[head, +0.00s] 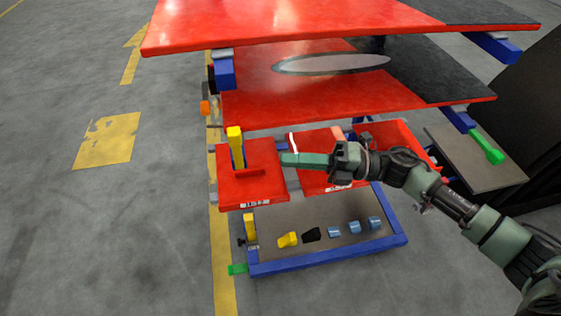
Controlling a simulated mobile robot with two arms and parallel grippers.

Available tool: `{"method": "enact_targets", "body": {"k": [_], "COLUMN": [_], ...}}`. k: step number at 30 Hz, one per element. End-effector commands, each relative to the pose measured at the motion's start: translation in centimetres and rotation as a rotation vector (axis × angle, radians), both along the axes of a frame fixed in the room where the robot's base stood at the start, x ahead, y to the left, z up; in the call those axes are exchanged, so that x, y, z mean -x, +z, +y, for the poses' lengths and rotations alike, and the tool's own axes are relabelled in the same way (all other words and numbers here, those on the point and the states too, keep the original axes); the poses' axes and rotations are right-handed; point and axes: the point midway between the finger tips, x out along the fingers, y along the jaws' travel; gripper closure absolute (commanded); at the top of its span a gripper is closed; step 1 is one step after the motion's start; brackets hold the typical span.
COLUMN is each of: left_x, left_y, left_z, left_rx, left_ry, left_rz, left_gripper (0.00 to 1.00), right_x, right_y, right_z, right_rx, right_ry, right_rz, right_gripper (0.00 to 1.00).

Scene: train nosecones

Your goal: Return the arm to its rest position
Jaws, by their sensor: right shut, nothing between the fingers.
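My right arm comes in from the lower right in the head view and reaches left across the rack. Its gripper (305,160) is shut, with nothing seen between the fingers. It is over the gap between the left red panel (250,185) and the middle red panel (317,150). Whether it touches either panel I cannot tell. The arm hides part of the middle panel and of the right red panel (395,137). My left gripper is not in view.
Two large red and black panels (300,25) overhang the back. Below, a blue-framed tray (330,257) holds several small yellow, black and blue pieces. A yellow post (235,140) stands by the left panel. A side table (475,165) is at right. Floor at left is clear.

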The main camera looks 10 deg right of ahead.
Motion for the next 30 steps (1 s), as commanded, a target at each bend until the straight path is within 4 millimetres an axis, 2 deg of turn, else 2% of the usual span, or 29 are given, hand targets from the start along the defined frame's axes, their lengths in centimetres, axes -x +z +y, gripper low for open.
{"method": "enact_targets", "body": {"k": [5,16,20,23,25,27,29,30], "left_x": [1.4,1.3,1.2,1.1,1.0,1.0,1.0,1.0], "left_y": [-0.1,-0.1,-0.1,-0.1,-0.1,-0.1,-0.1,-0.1], "left_z": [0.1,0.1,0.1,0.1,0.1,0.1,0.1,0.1], "left_rx": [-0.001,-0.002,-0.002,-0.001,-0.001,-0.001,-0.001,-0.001], "left_ry": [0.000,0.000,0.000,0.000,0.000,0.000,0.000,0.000], "left_rz": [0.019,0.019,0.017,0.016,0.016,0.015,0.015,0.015], "left_gripper": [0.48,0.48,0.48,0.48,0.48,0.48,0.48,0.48], "right_x": [0.0,-0.1,-2.2,-5.3,-7.2,-8.1,-8.1,-7.7], "right_y": [0.0,-0.1,-2.2,-6.3,-10.7,-15.6,-19.9,-22.8], "right_z": [-0.1,-0.1,-1.0,-2.9,-5.0,-7.2,-8.9,-10.0], "right_rx": [0.000,-0.003,-0.050,-0.130,-0.193,-0.250,-0.291,-0.315], "right_ry": [0.000,-0.005,-0.104,-0.276,-0.425,-0.571,-0.686,-0.760], "right_rz": [0.000,0.006,0.094,0.257,0.402,0.550,0.669,0.747], "right_gripper": [1.00,1.00,1.00,1.00,1.00,1.00,1.00,1.00]}}
